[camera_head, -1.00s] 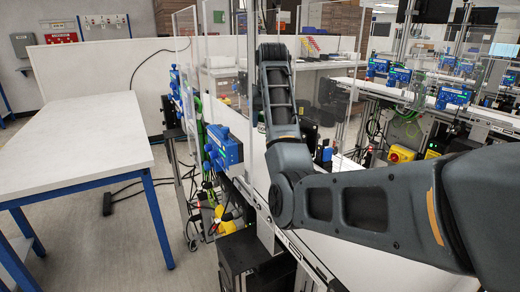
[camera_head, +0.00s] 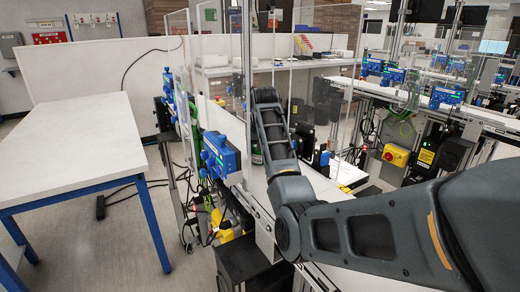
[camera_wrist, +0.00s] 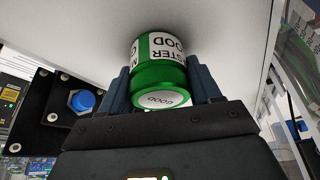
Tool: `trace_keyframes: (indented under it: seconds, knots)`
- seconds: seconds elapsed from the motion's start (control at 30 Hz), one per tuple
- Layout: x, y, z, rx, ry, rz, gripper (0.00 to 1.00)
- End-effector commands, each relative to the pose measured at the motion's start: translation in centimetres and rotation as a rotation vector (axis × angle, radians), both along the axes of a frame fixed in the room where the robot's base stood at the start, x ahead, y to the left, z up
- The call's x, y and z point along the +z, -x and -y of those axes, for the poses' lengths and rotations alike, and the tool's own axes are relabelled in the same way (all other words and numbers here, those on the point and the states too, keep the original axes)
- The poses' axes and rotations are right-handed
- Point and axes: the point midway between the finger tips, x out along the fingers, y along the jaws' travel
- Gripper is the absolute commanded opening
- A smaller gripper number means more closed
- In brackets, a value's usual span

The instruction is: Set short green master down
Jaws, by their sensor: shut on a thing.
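The short green master (camera_wrist: 158,75) is a green can with a white label reading "MASTER GOOD" and a round "GOOD" label on its end. In the wrist view it sits between the two blue-grey fingers of my gripper (camera_wrist: 160,88), which is shut on it. A pale flat belt surface lies behind the can; I cannot tell whether the can touches it. In the head view my arm reaches over the conveyor (camera_head: 335,190), and a small green part of the can (camera_head: 257,157) shows beside the arm. My fingers are hidden there.
Clear upright panels (camera_head: 205,70) and a blue device (camera_head: 220,155) line the conveyor's left side. A black bracket with a blue button (camera_wrist: 82,101) is close on the left in the wrist view. A white table (camera_head: 70,150) stands at left, its top bare.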

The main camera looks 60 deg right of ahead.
Motion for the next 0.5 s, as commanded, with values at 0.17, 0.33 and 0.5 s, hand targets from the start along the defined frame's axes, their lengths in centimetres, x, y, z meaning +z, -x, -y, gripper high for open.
trace_keyframes:
  seconds: [0.17,0.33,0.5]
  knots:
    - [0.12,-0.03,0.05,-0.001,0.002,0.003,0.16]
    - [-0.18,-0.02,0.03,0.0,0.001,0.002,0.66]
    - [-0.17,-0.02,0.02,0.0,0.0,0.001,0.82]
